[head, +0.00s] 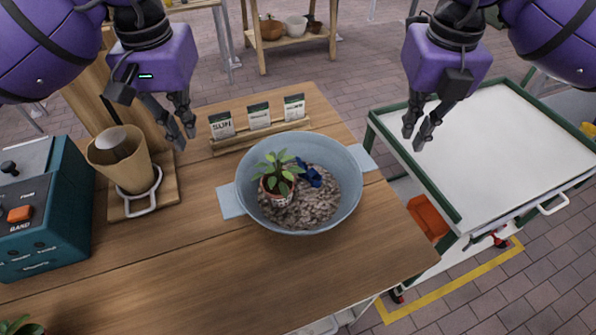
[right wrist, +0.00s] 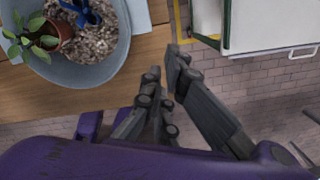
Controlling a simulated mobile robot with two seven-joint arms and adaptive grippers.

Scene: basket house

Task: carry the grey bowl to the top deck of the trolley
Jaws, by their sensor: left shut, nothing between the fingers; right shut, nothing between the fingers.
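The grey bowl (head: 345,216) stands upright on the wooden table, with flat handles at its left and right sides. It holds gravel, a small potted plant (head: 278,178) and a dark blue item (head: 309,174). The bowl also shows in the right wrist view (right wrist: 98,75), cut off at the top left. My left gripper (head: 187,142) is shut and empty, left of and behind the bowl. My right gripper (head: 413,142) is shut and empty, right of the bowl, near the trolley's edge. The trolley's top deck (head: 485,150) is white, green-rimmed and bare, to the right of the table.
A row of seed packets (head: 259,117) in a wooden holder stands behind the bowl. A paper cone in a stand (head: 125,165) and a teal machine (head: 45,210) are at the left. The table (head: 330,280) is clear in front of the bowl. A gap separates table and trolley.

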